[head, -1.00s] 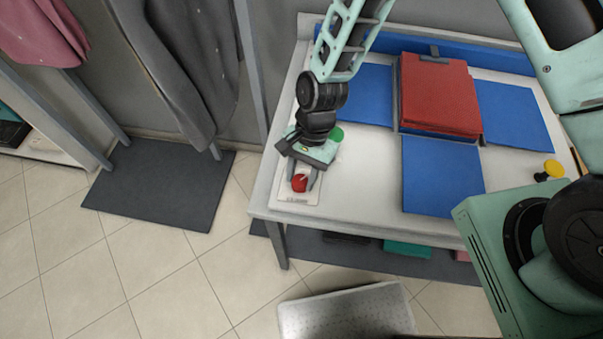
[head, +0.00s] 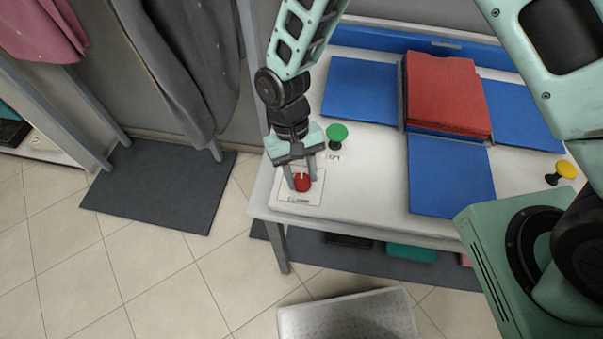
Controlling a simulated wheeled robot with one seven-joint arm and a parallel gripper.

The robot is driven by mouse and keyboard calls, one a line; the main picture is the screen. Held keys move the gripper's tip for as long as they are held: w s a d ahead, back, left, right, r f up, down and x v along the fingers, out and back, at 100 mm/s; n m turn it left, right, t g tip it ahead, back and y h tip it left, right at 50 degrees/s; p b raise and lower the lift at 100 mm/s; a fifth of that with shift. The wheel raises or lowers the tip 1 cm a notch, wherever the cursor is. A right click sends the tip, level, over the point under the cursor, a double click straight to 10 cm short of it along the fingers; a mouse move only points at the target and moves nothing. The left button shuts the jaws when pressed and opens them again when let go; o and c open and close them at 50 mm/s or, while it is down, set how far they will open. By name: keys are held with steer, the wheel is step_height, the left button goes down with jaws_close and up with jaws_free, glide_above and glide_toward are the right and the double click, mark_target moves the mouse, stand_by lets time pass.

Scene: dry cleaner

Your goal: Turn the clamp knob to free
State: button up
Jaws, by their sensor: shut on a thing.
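The red clamp knob (head: 302,184) sits on a pale labelled plate (head: 287,196) at the table's front left corner. A white line on the knob's top points roughly toward the back of the table. My gripper (head: 302,181) comes down from above with one finger on each side of the knob, shut on it. The red folded cloth (head: 446,95) lies on the blue board in the middle of the table. No clip shows on top of it. The plate's lettering is too small to read.
A green mushroom button (head: 337,132) stands just behind and right of my gripper. A yellow one (head: 566,169) is at the table's right. Blue panels (head: 372,92) flank the cloth. A grey perforated stool or step (head: 345,314) stands on the floor in front.

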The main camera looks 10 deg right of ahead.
steer(key=n+h, duration=0.1)
steer(key=n, duration=0.2)
steer(key=n+t+h+b, duration=0.1)
steer(key=n, duration=0.2)
steer(key=shift+s+a+n+b, duration=0.1)
steer(key=shift+a+n+b, duration=0.1)
steer(key=shift+n+b, duration=0.1)
stand_by(0.4)
steer(key=o, duration=1)
steer(key=shift+r, duration=0.1)
steer(key=b+v, duration=0.1)
steer(key=v, duration=0.4)
steer(key=b+v, duration=0.1)
steer(key=v, duration=0.5)
steer(key=b+v, duration=0.1)
steer(key=v, duration=0.5)
steer(key=shift+s+a+r, duration=0.15)
steer(key=shift+s+r, duration=0.05)
steer(key=shift+s, duration=0.05)
